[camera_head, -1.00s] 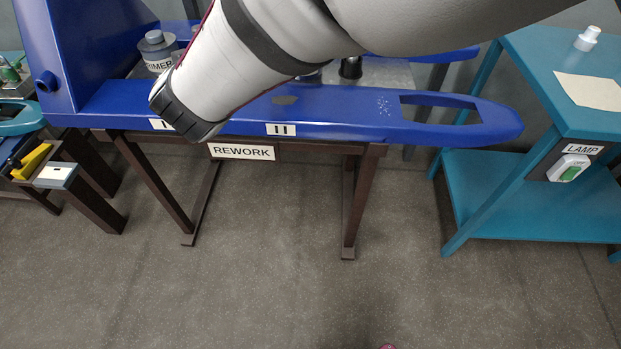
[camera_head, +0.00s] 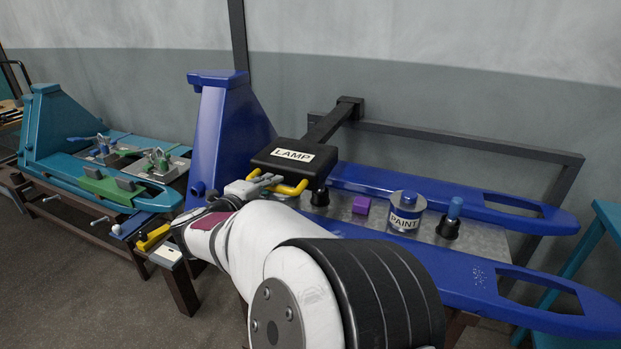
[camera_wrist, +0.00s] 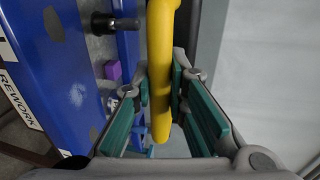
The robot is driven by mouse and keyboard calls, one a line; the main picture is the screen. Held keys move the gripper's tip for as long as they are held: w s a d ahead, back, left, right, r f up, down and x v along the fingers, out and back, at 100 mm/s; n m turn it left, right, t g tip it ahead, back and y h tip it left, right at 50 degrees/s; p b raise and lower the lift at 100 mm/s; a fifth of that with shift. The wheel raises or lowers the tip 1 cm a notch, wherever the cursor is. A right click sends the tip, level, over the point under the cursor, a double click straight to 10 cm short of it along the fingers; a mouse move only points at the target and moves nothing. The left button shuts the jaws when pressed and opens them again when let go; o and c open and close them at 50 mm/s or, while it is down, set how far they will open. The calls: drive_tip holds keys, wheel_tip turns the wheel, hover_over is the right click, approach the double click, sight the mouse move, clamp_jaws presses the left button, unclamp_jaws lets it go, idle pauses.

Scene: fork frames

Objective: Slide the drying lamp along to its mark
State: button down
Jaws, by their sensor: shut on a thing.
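The drying lamp is a black box marked LAMP (camera_head: 292,157), hung from a dark rail over the blue fork frame. A yellow handle (camera_head: 291,189) sticks out at its front. My gripper (camera_head: 264,184) is at the handle's left part in the head view. In the wrist view the yellow handle (camera_wrist: 161,60) runs between the green finger pads of my gripper (camera_wrist: 160,85), and the jaws are shut on it. My arm covers part of the blue frame's near fork. I cannot make out the lamp's mark in the present views.
On the plate between the forks stand a purple block (camera_head: 361,205), a PAINT jar (camera_head: 405,213) and a blue-topped black peg (camera_head: 450,220). The dark rail (camera_head: 450,150) runs right along the wall. A teal frame (camera_head: 120,185) stands left. A REWORK sign (camera_wrist: 19,99) shows in the wrist view.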

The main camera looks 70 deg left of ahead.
drive_tip(key=shift+s+a+f, duration=0.15)
drive_tip(key=shift+s, duration=0.65)
drive_tip(key=c, duration=1.6)
unclamp_jaws()
drive_tip(key=shift+o, duration=0.2)
drive_tip(key=shift+w, duration=0.2)
drive_tip(key=v, duration=0.7)
drive_tip(key=shift+s+d, duration=0.15)
drive_tip(key=shift+d, duration=0.15)
